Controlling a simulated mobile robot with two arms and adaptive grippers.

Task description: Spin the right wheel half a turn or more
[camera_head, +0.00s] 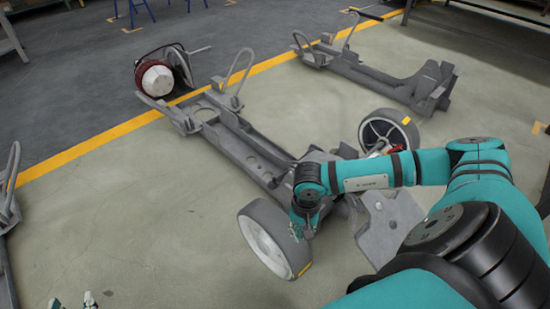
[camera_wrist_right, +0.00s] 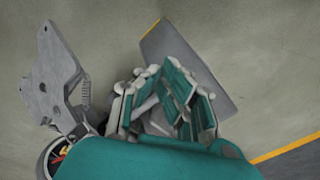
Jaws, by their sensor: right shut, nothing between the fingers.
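My right gripper (camera_head: 300,232) is shut and empty at the near wheel's right side. In the right wrist view my right gripper (camera_wrist_right: 170,108) covers part of the near wheel's tyre (camera_wrist_right: 205,68); contact cannot be told. My left gripper (camera_head: 73,302) shows only separated tips at the bottom left.
A grey plate (camera_head: 390,228) sticks out at the chassis's near end, right of my right gripper. Another chassis (camera_head: 375,75) lies at the back right. A red and white drum-like part (camera_head: 157,80) sits at the far end.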

